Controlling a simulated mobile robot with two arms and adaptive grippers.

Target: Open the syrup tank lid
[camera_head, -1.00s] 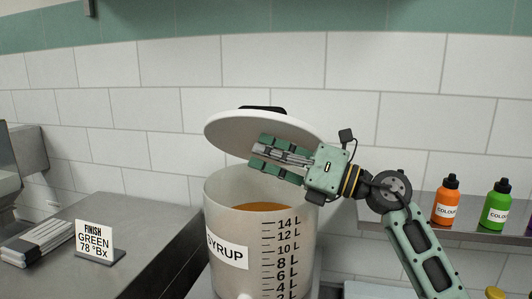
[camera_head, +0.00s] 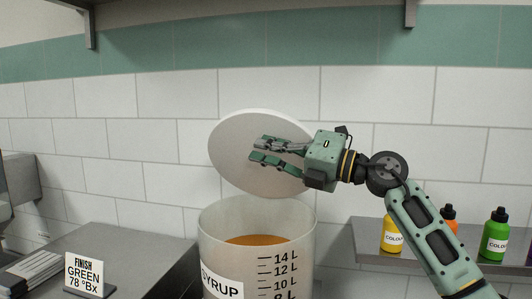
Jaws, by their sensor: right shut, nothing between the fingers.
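The syrup tank (camera_head: 225,245) is a translucent white vessel with litre marks and a SYRUP label, with amber syrup (camera_head: 256,240) inside. Its round lid (camera_head: 228,150) is swung up and stands steeply tilted above the back of the tank, so the mouth is uncovered. My right gripper (camera_head: 259,149) is in front of the lid's underside, with its fingers pointing left. It is shut with nothing between its fingers and covers the right part of the lid. I cannot tell whether it touches the lid. My left gripper is not in view.
A grey shelf (camera_head: 350,240) at the right holds yellow (camera_head: 392,240), orange (camera_head: 449,213) and green (camera_head: 494,238) colour bottles; my right arm passes in front of it. A sign reading GREEN 78 °Bx (camera_head: 85,272) stands on the left counter (camera_head: 140,245). An overhead shelf (camera_head: 250,8) crosses the top.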

